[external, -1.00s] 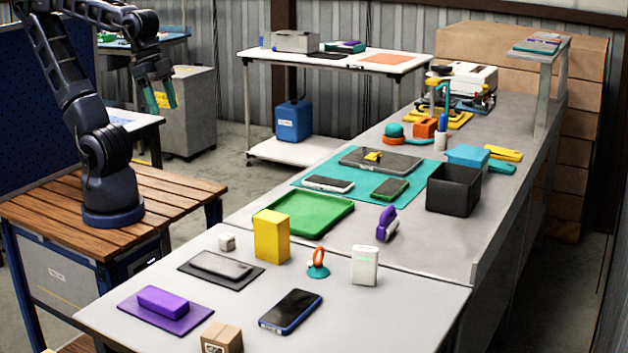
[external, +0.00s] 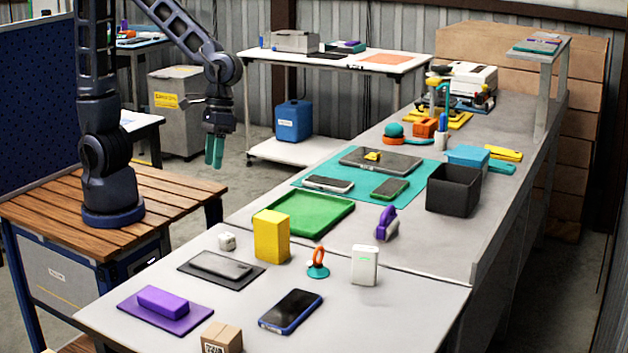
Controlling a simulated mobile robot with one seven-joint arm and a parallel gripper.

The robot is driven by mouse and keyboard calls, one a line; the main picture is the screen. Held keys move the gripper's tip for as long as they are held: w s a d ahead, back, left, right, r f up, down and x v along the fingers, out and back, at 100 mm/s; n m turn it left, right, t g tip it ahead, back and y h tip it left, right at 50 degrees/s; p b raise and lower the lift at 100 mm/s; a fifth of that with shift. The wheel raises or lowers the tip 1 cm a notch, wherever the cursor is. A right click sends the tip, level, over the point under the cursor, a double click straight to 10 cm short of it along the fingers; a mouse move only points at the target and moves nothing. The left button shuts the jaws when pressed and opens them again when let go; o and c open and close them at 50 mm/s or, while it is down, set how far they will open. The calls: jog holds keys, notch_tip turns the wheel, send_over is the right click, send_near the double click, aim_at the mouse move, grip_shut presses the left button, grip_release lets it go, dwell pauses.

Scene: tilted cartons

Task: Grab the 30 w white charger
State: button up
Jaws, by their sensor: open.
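A small white cube (external: 227,241), which looks like a charger, sits on the near grey table, left of a yellow box. Any wattage marking is too small to read. A larger white upright block (external: 365,265) with a small green mark stands further right on the same table. My gripper (external: 214,152) has teal fingertips that point down. It is open and empty, up in the air beyond the table's far left edge, apart from the white cube and above it in the picture.
The yellow box (external: 271,236) stands close to the right of the cube. A dark mat (external: 200,281) with a grey phone-like slab lies in front of it. A green tray (external: 300,216) lies behind. An orange-and-teal stand (external: 318,262) is further right.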

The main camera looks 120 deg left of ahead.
aim_at(227, 235)
jog(key=w+f+n+g+h, duration=0.1)
jog(key=w+f+n, duration=0.45)
jog(key=f, duration=0.35)
jog(key=shift+m, duration=0.35)
jog(key=shift+a+x, duration=0.2)
jog(key=shift+x, duration=2.45)
jog(key=shift+a+x, duration=0.25)
jog(key=shift+x, duration=2.4)
jog(key=shift+f, duration=0.2)
jog(key=shift+c, duration=0.5)
jog(key=c, duration=1)
